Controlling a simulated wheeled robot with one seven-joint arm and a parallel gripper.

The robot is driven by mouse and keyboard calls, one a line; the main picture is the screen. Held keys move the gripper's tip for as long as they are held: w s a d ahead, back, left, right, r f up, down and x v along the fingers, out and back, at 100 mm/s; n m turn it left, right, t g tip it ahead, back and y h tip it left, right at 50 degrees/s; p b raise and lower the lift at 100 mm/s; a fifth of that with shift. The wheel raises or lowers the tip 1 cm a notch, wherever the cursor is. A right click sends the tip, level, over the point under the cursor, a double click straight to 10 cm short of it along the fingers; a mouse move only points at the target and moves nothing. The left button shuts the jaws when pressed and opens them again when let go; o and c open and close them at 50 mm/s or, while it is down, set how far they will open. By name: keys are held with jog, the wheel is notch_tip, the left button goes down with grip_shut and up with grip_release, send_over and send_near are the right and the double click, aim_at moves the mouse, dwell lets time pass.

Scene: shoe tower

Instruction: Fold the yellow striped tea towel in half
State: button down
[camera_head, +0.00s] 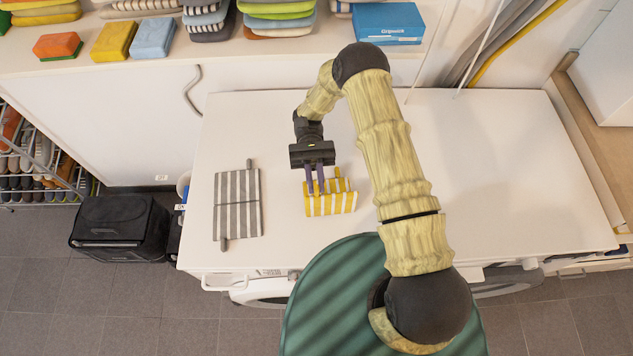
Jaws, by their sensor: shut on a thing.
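The yellow and white striped tea towel (332,204) lies on the white worktop, left of my arm. Its near part lies flat, and its far part rises in uneven folds around the fingers. My gripper (315,191) points down at the towel's left far part, with its purple fingers close together and shut on the cloth. The exact pinch point is too small to make out. Part of the towel's far side is hidden behind the fingers.
A grey and white striped towel (237,204) lies flat to the left on the worktop (500,160). The worktop is clear to the right of my arm. A shelf at the back holds folded towels, sponges and a blue box (388,23). A black bin (120,228) stands on the floor.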

jog(key=c, duration=1.4)
grip_release()
jog(key=shift+c, duration=0.2)
notch_tip(320, 180, up, 10)
